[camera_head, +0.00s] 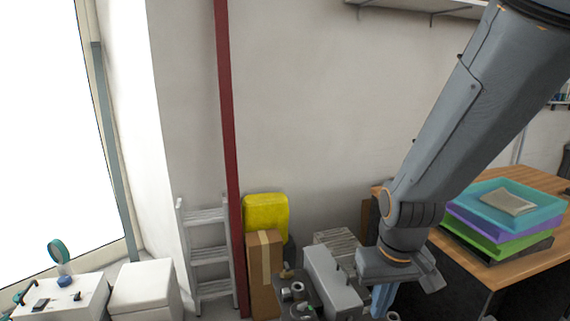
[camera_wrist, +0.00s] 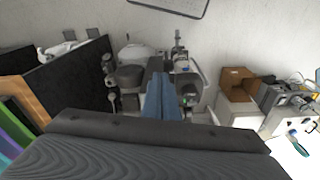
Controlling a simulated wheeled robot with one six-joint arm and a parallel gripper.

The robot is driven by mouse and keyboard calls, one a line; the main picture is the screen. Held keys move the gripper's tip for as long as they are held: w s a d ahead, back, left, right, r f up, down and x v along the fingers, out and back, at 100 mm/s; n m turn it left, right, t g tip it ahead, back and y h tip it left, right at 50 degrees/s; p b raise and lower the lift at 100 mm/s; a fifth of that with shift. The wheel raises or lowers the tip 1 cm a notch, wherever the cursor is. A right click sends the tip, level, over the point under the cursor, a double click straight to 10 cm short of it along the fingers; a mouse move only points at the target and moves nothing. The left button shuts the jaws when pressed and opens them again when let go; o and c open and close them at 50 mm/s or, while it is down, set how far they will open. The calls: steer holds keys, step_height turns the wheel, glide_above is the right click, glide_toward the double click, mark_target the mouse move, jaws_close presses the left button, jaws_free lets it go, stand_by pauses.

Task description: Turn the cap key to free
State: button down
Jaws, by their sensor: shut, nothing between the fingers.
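My gripper (camera_head: 381,304) points down at the lower right of the head view, with its blue fingers together and empty. Its fingers (camera_wrist: 160,96) also show in the middle of the wrist view. Compressor equipment (camera_head: 334,284) with grey housings and small fittings stands to the left of the gripper in the head view, partly cut off by the bottom edge. In the wrist view, compressor parts (camera_wrist: 130,76) lie on both sides of the fingers, partly hidden by them. I cannot make out the cap key or its setting.
A wooden desk (camera_head: 512,270) with stacked coloured trays (camera_head: 497,220) stands right of my arm. A red post (camera_head: 229,150), a ladder (camera_head: 209,252), a cardboard box (camera_head: 264,275) and a yellow container (camera_head: 266,215) are behind. White cabinets (camera_head: 146,290) stand at the left.

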steer(key=w+a+f+n+g+p, duration=0.1)
steer(key=w+a+f+n, duration=0.3)
steer(key=w+a+n, duration=0.25)
steer(key=w+a+f+n+p, duration=0.2)
steer(key=w+a+f+n, duration=0.25)
steer(key=w+n, duration=0.3)
steer(key=shift+s+a+f+b, duration=0.15)
steer(key=shift+f+b, duration=0.6)
steer(key=shift+f, duration=0.3)
steer(key=shift+s+a+f+b, duration=0.1)
steer(key=shift+f+b, duration=0.65)
steer(key=shift+f, duration=0.25)
steer(key=shift+s+a+f+b, duration=0.15)
steer(key=shift+f+b, duration=0.6)
steer(key=shift+f, duration=0.3)
steer(key=shift+w+a, duration=0.35)
steer(key=shift+a, duration=0.1)
steer(key=shift+w+d+r+p, duration=0.15)
steer(key=shift+w+p, duration=0.1)
steer(key=shift+p, duration=0.25)
steer(key=shift+w+p, duration=0.45)
steer(key=shift+w, duration=0.05)
steer(key=shift+d, duration=0.1)
steer(key=shift+d, duration=0.35)
steer(key=shift+r+p, duration=2.1)
steer(key=shift+r, duration=0.8)
